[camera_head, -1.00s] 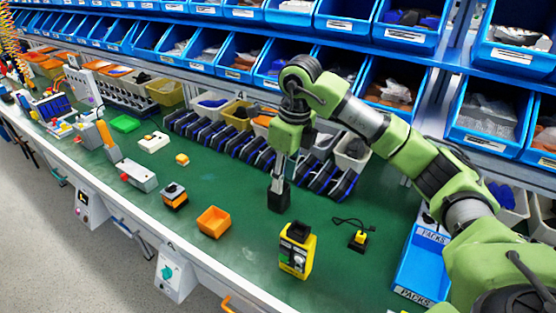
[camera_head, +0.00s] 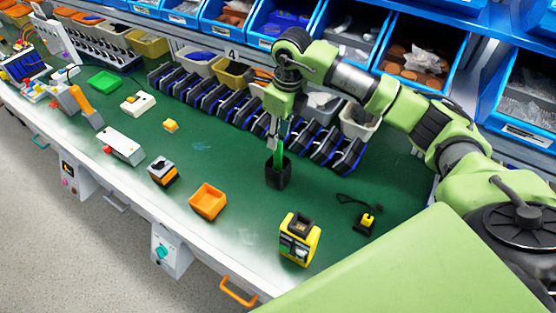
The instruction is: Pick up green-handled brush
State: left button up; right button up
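A green-handled brush (camera_head: 281,152) stands upright in a dark square cup (camera_head: 278,176) on the green bench top. Only its green handle shows; its lower end is hidden inside the cup. My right gripper (camera_head: 273,132) points down at the upper part of the handle, above the cup. Its fingers are small and overlap the handle's top, so I cannot tell whether they are closed on it. My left gripper is not in view.
An orange tray (camera_head: 208,201), a yellow-black device (camera_head: 298,240) and a small yellow plug-like item with a black cord (camera_head: 367,220) lie near the cup. A row of black-blue holders (camera_head: 255,120) stands behind.

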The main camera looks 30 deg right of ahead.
aim_at(279, 141)
jog(key=shift+f, duration=0.3)
jog(key=f+p, duration=0.2)
jog(key=f, duration=0.2)
jog(key=shift+w+f+p, duration=0.25)
jog(key=shift+f+p, duration=0.05)
jog(key=shift+p, duration=0.1)
jog(key=shift+f, duration=0.2)
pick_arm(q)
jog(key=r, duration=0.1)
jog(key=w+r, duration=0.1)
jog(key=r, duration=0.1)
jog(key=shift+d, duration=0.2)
pick_arm(e)
grip_shut()
